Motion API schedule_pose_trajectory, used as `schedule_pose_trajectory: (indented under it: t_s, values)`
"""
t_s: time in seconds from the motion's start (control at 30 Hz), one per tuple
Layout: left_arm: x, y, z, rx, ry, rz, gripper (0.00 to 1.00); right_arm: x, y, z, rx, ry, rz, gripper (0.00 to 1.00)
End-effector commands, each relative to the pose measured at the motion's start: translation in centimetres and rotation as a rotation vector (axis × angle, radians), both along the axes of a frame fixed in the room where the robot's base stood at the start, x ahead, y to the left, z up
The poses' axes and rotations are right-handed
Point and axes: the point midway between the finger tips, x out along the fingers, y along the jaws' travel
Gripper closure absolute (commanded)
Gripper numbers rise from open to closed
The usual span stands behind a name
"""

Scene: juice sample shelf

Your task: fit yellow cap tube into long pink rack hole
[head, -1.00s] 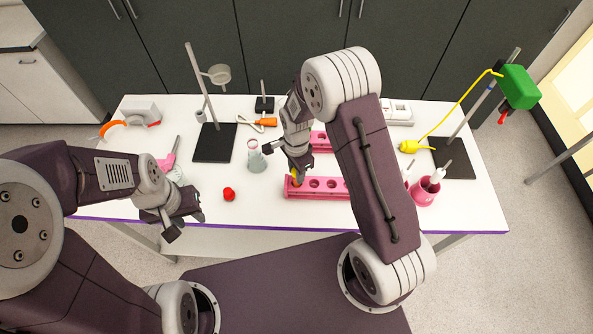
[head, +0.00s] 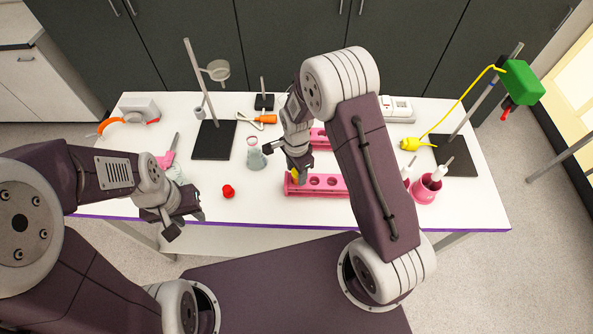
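The long pink rack (head: 330,192) lies near the front of the table, with a row of round holes on top. The yellow cap (head: 295,174) shows at its left end, just under my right gripper (head: 296,170). The tube's body is mostly hidden by the gripper and is very small here. I cannot tell whether it sits inside the left hole or only above it, nor whether the fingers grip it. My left gripper (head: 184,224) hangs open and empty over the left front edge of the table.
A red cap-like piece (head: 228,191) and a flask (head: 256,160) stand left of the rack. A second pink rack (head: 320,138) is behind, partly hidden by my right arm. A pink cup (head: 424,194) with bottles is right. Stands occupy both sides.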

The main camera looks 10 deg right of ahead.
Motion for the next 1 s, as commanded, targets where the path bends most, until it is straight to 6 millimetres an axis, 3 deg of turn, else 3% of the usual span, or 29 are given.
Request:
schedule_pose_trajectory:
  t_s: [0.37,0.7,0.83,1.0]
  values:
    - [0.0,0.0,-0.2,0.0,0.0,0.0,0.64,0.0,0.0,0.4,0.0,-0.001,0.0,0.44]
    - [0.0,0.0,-1.9,0.0,0.0,0.0,0.64,0.2,0.0,7.3,0.001,-0.006,0.0,0.44]
    - [0.0,0.0,-2.0,0.0,0.0,0.0,0.64,0.1,0.0,8.7,0.001,-0.002,0.0,0.44]
    - [0.0,0.0,-2.0,0.0,0.0,0.0,0.64,0.0,0.0,9.1,0.0,0.0,0.0,0.44]
